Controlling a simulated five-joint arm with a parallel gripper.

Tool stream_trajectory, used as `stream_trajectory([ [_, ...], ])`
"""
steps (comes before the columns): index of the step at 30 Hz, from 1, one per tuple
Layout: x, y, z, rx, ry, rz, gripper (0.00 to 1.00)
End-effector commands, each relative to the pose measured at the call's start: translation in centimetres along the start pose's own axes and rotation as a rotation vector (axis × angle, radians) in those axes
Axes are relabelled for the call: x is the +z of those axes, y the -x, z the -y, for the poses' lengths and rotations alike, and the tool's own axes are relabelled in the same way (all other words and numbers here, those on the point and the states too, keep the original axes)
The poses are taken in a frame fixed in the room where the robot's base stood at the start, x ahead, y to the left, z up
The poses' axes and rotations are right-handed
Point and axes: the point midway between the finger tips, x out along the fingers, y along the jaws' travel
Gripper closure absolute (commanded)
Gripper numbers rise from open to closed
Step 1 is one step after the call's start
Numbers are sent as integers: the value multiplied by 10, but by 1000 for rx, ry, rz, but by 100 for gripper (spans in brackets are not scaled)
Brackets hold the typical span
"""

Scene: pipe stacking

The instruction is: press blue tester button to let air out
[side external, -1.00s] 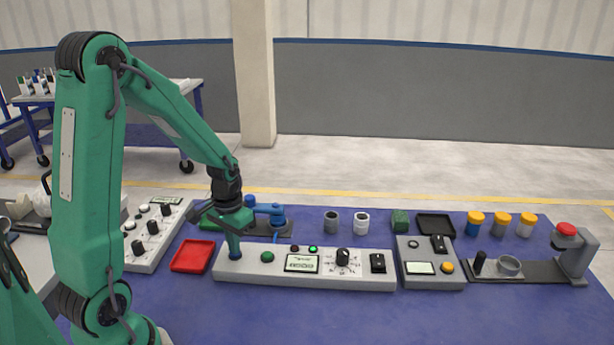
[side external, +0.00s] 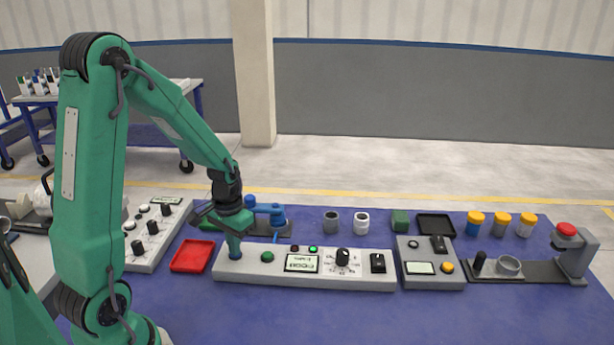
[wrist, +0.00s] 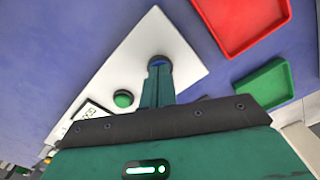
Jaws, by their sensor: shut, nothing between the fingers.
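The tester is a long white box (side external: 340,284) with a green button (side external: 267,257), a small display (side external: 301,263), a dark dial (side external: 342,257) and a black switch (side external: 377,262). The blue button (side external: 235,257) is at its left end, mostly covered by my fingertips. My gripper (side external: 234,250) is shut and empty, pointing down with its tips on or just over the blue button. In the wrist view the shut fingertips (wrist: 158,66) overlap the blue button (wrist: 159,59), whose rim shows around them; the green button (wrist: 123,98) is beside them. I cannot tell how deep the button is pressed.
A red tray (side external: 192,256) lies just left of the tester. A blue clamp-like fixture (side external: 270,213) stands behind my gripper. A grey box with a yellow button (side external: 430,262) is to the right. The blue mat in front is clear.

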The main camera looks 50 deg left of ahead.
Motion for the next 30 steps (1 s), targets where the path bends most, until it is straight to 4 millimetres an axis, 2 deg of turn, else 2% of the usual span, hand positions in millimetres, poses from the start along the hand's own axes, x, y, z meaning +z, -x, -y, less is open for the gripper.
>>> stream_trajectory([
  [11,0,4,0,0,0,-1,100],
  [30,-1,40,0,0,0,-2,100],
])
